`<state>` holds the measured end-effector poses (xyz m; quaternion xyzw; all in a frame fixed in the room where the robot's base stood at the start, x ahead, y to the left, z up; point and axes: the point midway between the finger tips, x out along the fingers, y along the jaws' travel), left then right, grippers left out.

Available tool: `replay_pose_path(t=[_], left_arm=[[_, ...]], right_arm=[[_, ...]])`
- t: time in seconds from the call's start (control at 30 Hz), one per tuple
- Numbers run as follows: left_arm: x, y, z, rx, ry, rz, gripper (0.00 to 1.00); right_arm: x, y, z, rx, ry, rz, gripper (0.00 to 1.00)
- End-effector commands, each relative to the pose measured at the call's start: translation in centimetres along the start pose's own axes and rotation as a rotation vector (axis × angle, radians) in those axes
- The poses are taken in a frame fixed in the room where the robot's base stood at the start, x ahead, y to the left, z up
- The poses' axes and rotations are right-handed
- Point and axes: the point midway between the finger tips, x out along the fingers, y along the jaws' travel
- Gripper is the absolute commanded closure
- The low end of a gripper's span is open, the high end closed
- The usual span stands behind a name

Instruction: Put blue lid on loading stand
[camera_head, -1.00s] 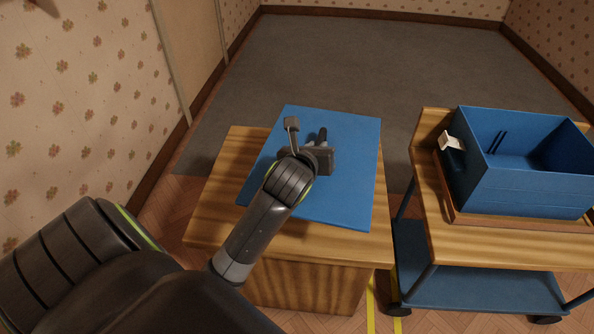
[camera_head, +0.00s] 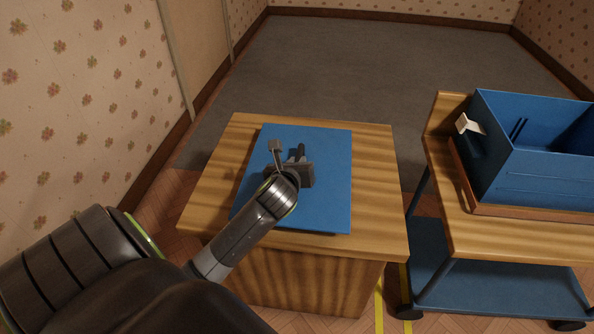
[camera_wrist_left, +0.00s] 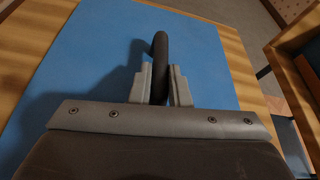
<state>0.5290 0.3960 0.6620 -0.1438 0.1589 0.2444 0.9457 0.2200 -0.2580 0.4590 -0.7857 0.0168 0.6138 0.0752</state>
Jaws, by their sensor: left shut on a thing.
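The blue lid (camera_head: 325,200) is a flat panel with a dark upright handle (camera_wrist_left: 160,52). It lies flat over the top of the wooden loading stand (camera_head: 372,165), within its edges in the head view; bare wood shows on the left and right. I cannot tell whether the lid rests fully on the wood or sits slightly above it. My left gripper (camera_head: 300,166) is shut on the handle. In the left wrist view its two grey fingers (camera_wrist_left: 158,82) stand on either side of the handle. My right gripper is out of view.
A wooden-topped trolley (camera_head: 500,232) with a blue lower shelf stands on the right, a gap away from the stand. An open blue box (camera_head: 545,180) sits on it. A patterned wall (camera_head: 75,110) is at left; grey floor (camera_head: 350,70) behind is clear.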

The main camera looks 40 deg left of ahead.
Motion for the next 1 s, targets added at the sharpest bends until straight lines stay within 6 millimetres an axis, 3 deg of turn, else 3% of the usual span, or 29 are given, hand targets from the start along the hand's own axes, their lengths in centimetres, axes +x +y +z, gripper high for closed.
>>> replay_pose_path(t=[0.2,0.63,0.67,0.8,1.0], left_arm=[[1.2,0.7,-3.0,0.001,0.002,0.001,1.00],[1.4,0.7,-3.4,0.000,0.001,0.000,1.00],[1.4,0.7,-3.5,0.000,0.003,0.001,0.80],[1.4,0.7,-3.5,0.000,0.003,0.001,0.62],[1.4,0.7,-3.5,0.000,0.002,0.001,0.62]], right_arm=[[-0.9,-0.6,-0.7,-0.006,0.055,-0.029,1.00],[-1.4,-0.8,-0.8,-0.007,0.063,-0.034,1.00],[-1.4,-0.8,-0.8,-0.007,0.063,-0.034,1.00],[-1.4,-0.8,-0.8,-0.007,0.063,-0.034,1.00],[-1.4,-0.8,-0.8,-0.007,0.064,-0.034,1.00]])
